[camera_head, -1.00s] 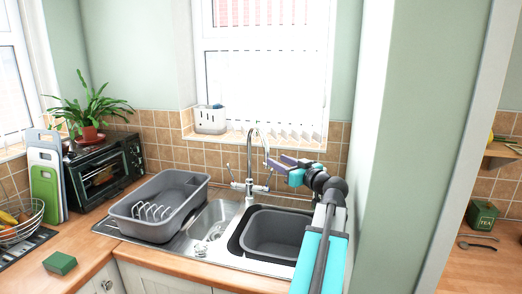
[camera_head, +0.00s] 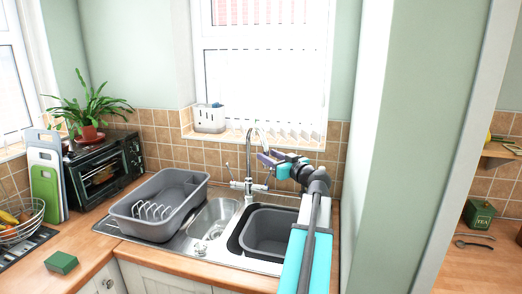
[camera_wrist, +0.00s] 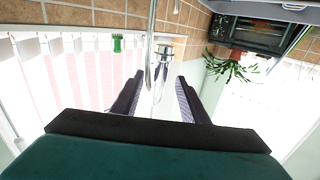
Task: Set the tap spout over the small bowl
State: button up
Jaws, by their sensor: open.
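The chrome tap (camera_head: 249,184) stands behind the sink, with a tall arched spout (camera_head: 256,130). The spout's outlet end comes down on the right, toward the large bowl's side. The small bowl (camera_head: 212,218) is the narrow steel basin left of the tap, partly covered by the grey rack. My gripper (camera_head: 264,158) is at the spout's down-turned end. In the wrist view my gripper (camera_wrist: 158,95) is open, its two dark fingers apart, with the chrome spout (camera_wrist: 152,35) showing between them. I cannot tell whether either finger touches it.
A grey dish rack (camera_head: 160,207) stands on the drainer at left. A grey basin (camera_head: 268,232) sits in the large bowl under my arm. A wall edge (camera_head: 365,150) rises close to my arm's right. A utensil holder (camera_head: 208,118) stands on the sill.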

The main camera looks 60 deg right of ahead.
jog(key=p+x, duration=0.1)
jog(key=x, duration=0.5)
jog(key=shift+p, duration=0.3)
jog(key=shift+w+d, duration=0.1)
jog(key=shift+w, duration=0.05)
jog(key=shift+c, duration=0.4)
grip_shut()
